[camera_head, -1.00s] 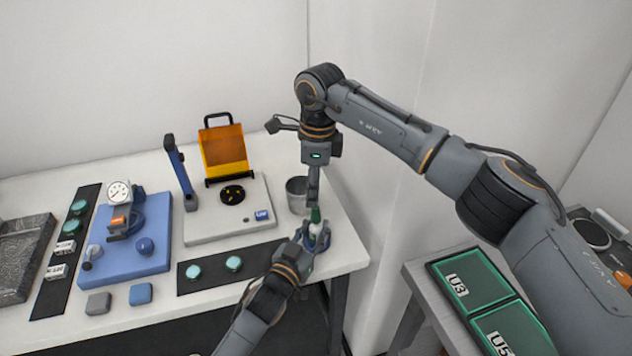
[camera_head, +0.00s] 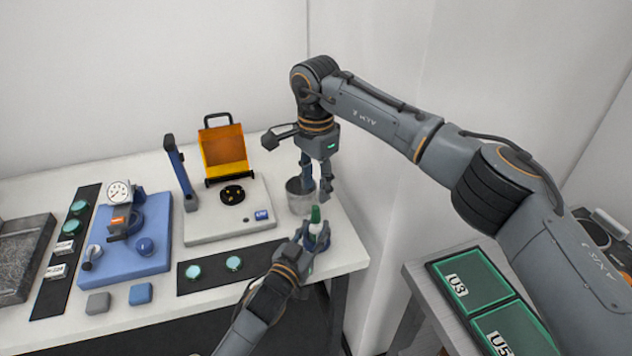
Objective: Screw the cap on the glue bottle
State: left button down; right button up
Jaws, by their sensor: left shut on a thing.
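The glue bottle (camera_head: 315,229) is small and white and stands near the right end of the white table. The green cap (camera_head: 315,213) sits on top of it; whether it is screwed tight I cannot tell. My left gripper (camera_head: 311,238) is shut on the bottle, its fingers partly hiding the lower part and a blue piece around the base. My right gripper (camera_head: 318,196) is above and just behind the cap, pointing down. Its fingers are spread apart and nothing shows between them.
A metal cup (camera_head: 298,198) stands close behind the bottle. To the left are a white instrument (camera_head: 222,228) with an orange shield (camera_head: 223,150), a black mat (camera_head: 207,279) with teal discs, and a blue gauge stand (camera_head: 120,262). Green trays (camera_head: 472,279) lie at the lower right.

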aim_at(316, 206)
pick_arm(q)
jog(key=shift+s+f, duration=0.1)
jog(key=shift+f, duration=0.25)
pick_arm(e)
jog(key=shift+f, duration=4)
grip_shut()
